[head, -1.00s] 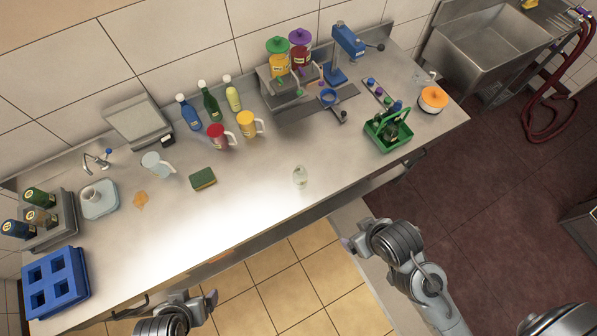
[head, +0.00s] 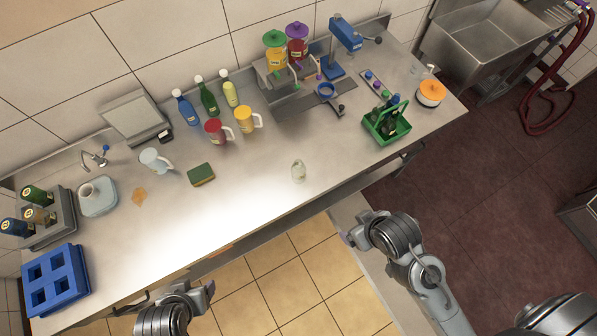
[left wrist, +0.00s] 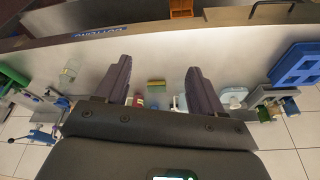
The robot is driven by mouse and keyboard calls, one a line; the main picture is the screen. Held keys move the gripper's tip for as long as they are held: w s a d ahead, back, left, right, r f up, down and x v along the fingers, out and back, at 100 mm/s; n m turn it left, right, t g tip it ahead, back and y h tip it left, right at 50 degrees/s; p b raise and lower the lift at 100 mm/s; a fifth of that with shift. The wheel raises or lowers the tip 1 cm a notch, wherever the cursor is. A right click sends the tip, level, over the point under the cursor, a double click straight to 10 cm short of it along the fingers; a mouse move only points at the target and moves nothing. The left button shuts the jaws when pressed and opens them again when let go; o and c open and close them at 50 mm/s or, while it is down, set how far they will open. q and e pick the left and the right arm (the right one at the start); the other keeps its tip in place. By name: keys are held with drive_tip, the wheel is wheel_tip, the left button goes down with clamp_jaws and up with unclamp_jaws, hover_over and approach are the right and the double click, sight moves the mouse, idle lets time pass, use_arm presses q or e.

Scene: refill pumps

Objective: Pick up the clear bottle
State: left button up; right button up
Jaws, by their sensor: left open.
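The clear bottle (head: 298,171) stands on the steel counter (head: 262,205) near its front edge, right of the green sponge. It also shows at the left of the left wrist view (left wrist: 70,71). My left gripper (head: 207,292) is in front of the counter, low and left of the bottle. In the left wrist view its two dark fingers (left wrist: 160,82) are apart with nothing between them. My right gripper (head: 348,238) is off the counter's front edge, right of and nearer than the bottle; its jaws are too small to read.
A sponge (head: 201,174) and orange spill (head: 139,196) lie left of the bottle. A red mug (head: 214,131), yellow mug (head: 245,120) and several bottles stand behind. A green caddy (head: 386,127) is to the right, a blue crate (head: 55,281) far left. The counter around the bottle is clear.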

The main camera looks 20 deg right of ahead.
use_arm(q)
drive_tip(key=w+d+f+m+h, duration=0.1)
drive_tip(key=w+d+f, duration=0.45)
drive_tip(key=w, duration=0.25)
drive_tip(key=m+h+b, duration=0.2)
drive_tip(key=m+b, duration=0.5)
drive_tip(key=b, duration=0.2)
hover_over(297, 168)
drive_tip(key=shift+g, duration=0.4)
wheel_tip(297, 168, down, 6)
drive_tip(key=shift+f, duration=0.2)
drive_tip(key=b+x, duration=0.1)
drive_tip(key=b, duration=0.1)
drive_tip(key=b+x, duration=0.3)
drive_tip(key=b, duration=0.1)
drive_tip(key=shift+a+f+b, duration=0.25)
drive_tip(key=shift+f+b, duration=0.05)
drive_tip(key=shift+f, duration=0.15)
drive_tip(key=shift+w+d+f+b, duration=0.1)
drive_tip(key=shift+d+f+b, duration=0.1)
drive_tip(key=shift+b, duration=0.25)
